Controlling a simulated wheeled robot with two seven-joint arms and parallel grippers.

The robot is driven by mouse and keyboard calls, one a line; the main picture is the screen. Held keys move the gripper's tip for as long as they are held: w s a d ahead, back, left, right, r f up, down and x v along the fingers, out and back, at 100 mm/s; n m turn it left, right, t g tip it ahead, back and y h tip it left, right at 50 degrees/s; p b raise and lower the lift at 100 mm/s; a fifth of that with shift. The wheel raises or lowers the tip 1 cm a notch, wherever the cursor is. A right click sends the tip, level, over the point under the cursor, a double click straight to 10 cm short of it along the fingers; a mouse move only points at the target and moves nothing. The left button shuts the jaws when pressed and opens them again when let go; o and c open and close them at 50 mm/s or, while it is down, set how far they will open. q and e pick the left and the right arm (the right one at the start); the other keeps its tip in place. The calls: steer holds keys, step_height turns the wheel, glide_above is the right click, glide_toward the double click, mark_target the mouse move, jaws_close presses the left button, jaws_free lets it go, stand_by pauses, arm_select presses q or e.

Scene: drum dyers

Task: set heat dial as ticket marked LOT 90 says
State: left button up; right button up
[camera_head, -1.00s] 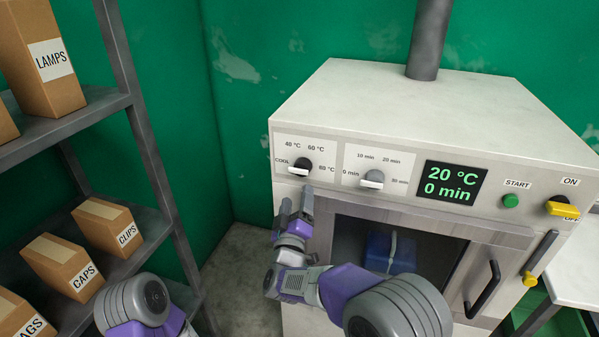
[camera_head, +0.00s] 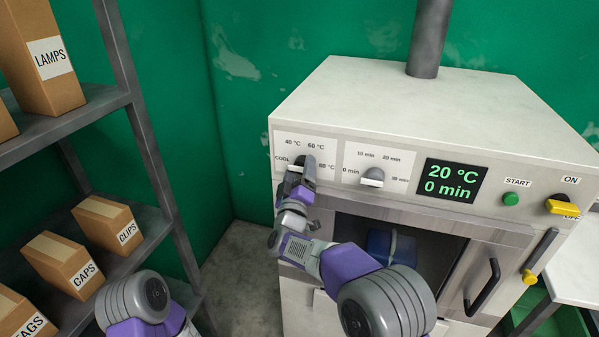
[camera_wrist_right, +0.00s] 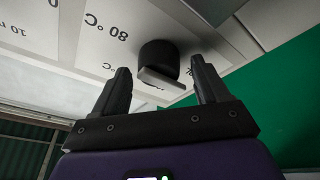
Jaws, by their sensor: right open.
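The heat dial (camera_wrist_right: 159,62) is a black knob with a pale grey bar, on a white panel marked COOL, 40, 60 and 80 °C. The display (camera_head: 451,181) reads 20 °C and 0 min. My right gripper (camera_head: 297,172) is up at the dial and partly covers it in the head view. In the right wrist view the open fingers (camera_wrist_right: 163,88) stand either side of the dial's bar, with gaps on both sides. My left arm shows at the bottom left, but its gripper is out of frame. No ticket marked LOT 90 is in view.
The time dial (camera_head: 372,177) is just right of the heat dial. Further right are the green START button (camera_head: 510,199) and yellow ON/OFF switch (camera_head: 562,208). The oven door handle (camera_head: 483,288) juts out below. A shelf of boxes (camera_head: 107,227) stands left.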

steer(key=c, duration=1)
steer(key=shift+c, duration=0.2)
